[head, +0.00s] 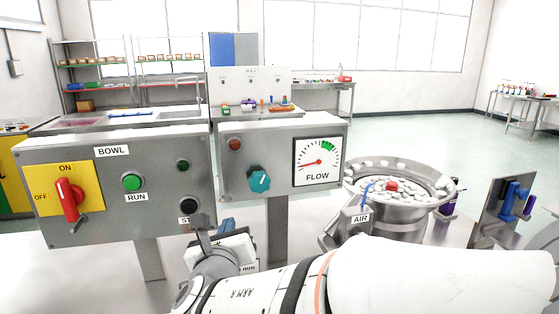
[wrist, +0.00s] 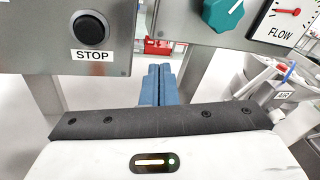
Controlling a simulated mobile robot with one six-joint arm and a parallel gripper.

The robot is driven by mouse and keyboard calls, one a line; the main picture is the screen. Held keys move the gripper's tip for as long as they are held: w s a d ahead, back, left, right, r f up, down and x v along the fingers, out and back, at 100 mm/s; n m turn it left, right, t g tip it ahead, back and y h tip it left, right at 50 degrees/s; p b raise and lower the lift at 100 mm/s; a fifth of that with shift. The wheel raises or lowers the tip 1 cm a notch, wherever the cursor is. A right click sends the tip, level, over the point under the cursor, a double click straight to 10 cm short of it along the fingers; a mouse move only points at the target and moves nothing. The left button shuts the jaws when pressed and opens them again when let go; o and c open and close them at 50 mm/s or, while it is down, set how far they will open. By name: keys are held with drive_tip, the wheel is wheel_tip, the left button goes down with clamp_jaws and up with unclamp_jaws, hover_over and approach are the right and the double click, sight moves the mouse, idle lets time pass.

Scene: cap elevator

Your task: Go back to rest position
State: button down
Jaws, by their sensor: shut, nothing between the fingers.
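My gripper (head: 226,226) is in front of the lower edge of the control boxes, just right of the STOP button (head: 189,206). In the wrist view its blue fingers (wrist: 158,72) are together and empty, pointing at the gap between the two boxes. The black STOP button (wrist: 90,30) is up and left of the fingers there, apart from them. In the head view my arm stretches in from the lower right, and my wrist hides part of the STOP label.
The BOWL box (head: 108,212) has a red ON/OFF switch (head: 68,200) and green RUN button (head: 132,182). The second box has a teal knob (head: 259,180) and FLOW gauge (head: 318,162). A metal bowl (head: 398,222) of pale caps stands right, behind my arm.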

drive_tip(key=s+d+f+m+g+h, duration=0.1)
drive_tip(key=d+f+m+g+h, duration=0.2)
drive_tip(key=d+m, duration=0.5)
drive_tip(key=s+d+f+m+g+h, duration=0.1)
drive_tip(key=d+f+m+g+h, duration=0.15)
drive_tip(key=d+m, duration=0.5)
drive_tip(key=s+d+f+m+g+h, duration=0.25)
drive_tip(key=d+m, duration=0.25)
drive_tip(key=d, duration=0.5)
drive_tip(key=s+d+f+m+g+y, duration=0.1)
drive_tip(key=s+m, duration=0.4)
drive_tip(key=m, duration=0.5)
drive_tip(key=s+d+f+m+g+y, duration=0.2)
drive_tip(key=s+m+g+y, duration=0.3)
drive_tip(key=m, duration=0.5)
drive_tip(key=shift+s+f+y, duration=0.3)
drive_tip(key=shift+f, duration=0.6)
